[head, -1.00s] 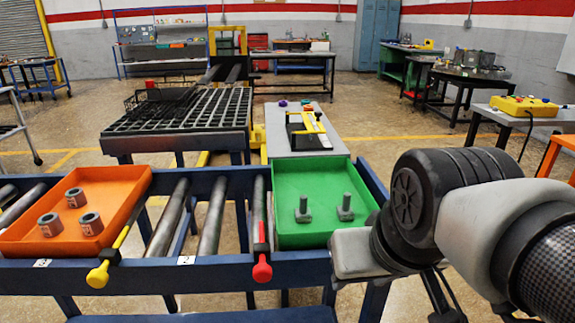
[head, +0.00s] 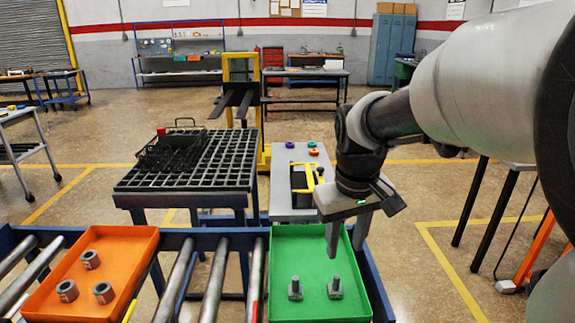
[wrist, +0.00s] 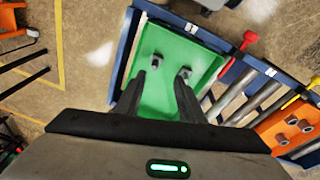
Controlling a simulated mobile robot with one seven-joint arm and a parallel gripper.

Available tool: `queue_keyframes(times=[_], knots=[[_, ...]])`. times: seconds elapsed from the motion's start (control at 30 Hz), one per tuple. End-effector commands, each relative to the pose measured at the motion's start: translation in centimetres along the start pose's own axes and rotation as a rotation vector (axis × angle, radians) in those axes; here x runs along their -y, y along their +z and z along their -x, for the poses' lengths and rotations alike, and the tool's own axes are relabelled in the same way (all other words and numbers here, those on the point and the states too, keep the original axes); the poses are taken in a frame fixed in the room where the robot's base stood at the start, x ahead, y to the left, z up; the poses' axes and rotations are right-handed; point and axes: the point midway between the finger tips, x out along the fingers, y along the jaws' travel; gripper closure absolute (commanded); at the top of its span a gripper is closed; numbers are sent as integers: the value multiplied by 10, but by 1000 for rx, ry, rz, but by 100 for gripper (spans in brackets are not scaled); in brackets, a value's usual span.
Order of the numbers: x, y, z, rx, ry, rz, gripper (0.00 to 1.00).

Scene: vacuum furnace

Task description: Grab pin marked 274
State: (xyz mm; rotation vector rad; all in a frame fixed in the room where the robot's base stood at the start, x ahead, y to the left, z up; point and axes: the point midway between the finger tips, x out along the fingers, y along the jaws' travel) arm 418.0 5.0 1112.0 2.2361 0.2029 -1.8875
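Two grey pins with square bases stand upright in the green tray (head: 283,250); the left pin (head: 295,288) and the right pin (head: 335,287) are side by side, a small gap apart. No number can be read on either. My gripper (head: 346,250) is above the tray, fingers pointing down, open and empty, apart from both pins. In the wrist view both fingers reach over the green tray (wrist: 160,100). The two pins also show there, one nearer the middle (wrist: 156,60) and one to its right (wrist: 184,73).
An orange tray (head: 130,243) with three grey nut-like parts (head: 90,260) sits left on the roller conveyor (head: 212,275). Behind stand a black grid table (head: 195,165) with a wire basket (head: 170,150) and a grey table (head: 283,165) with small coloured items.

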Motion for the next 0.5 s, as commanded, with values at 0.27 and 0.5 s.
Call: queue_keyframes(times=[0.27, 0.5], knots=[[-8, -28, -7, 46, -63, -53, 64], [-4, -25, -54, 48, -65, -53, 64]])
